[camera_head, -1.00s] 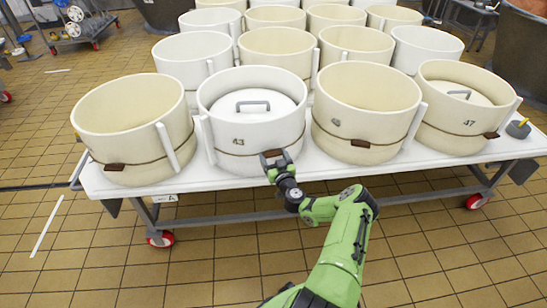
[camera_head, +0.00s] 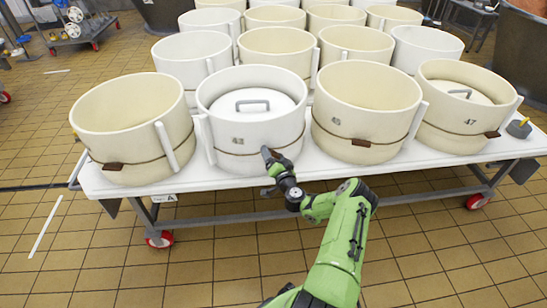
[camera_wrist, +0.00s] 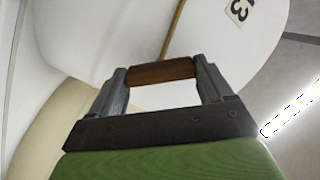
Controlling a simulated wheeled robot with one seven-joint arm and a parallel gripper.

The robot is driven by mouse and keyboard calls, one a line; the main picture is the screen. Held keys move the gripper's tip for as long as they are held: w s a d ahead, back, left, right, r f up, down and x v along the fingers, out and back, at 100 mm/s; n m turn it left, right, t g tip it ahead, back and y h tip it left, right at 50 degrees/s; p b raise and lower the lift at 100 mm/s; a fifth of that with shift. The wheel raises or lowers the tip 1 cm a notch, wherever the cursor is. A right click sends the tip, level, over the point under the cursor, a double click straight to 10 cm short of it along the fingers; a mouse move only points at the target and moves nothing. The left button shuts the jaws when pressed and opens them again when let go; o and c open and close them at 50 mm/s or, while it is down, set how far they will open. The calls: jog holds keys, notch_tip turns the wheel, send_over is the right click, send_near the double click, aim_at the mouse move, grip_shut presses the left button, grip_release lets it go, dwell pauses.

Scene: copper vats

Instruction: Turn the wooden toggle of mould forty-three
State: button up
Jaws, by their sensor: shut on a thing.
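Mould forty-three (camera_head: 230,113) is a white round mould with a lid and bar handle inside, in the front row of the head view. Its number is partly visible in the wrist view (camera_wrist: 240,9). A brown cord runs around its lower wall. My gripper (camera_head: 268,155) is at the front right of its wall. In the wrist view my gripper (camera_wrist: 162,75) is shut on the wooden toggle (camera_wrist: 162,71), a brown bar held between both fingers at its ends. The toggle is hidden behind my gripper in the head view.
Cream mould 45 (camera_head: 366,115) stands close on the right, and another cream mould (camera_head: 130,125) on the left. Mould 47 (camera_head: 465,110) is farther right. All stand on a white wheeled table (camera_head: 210,182). The tiled floor in front is clear.

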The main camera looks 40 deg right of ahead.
jog(key=m, duration=0.4)
jog(key=shift+m, duration=0.3)
jog(key=shift+f+m+b, duration=0.1)
jog(key=shift+m+b, duration=0.25)
jog(key=shift+m, duration=1.95)
jog(key=o, duration=1)
jog(key=shift+c, duration=0.2)
jog(key=p+v, duration=0.5)
jog(key=v, duration=1.1)
jog(key=shift+w, duration=0.1)
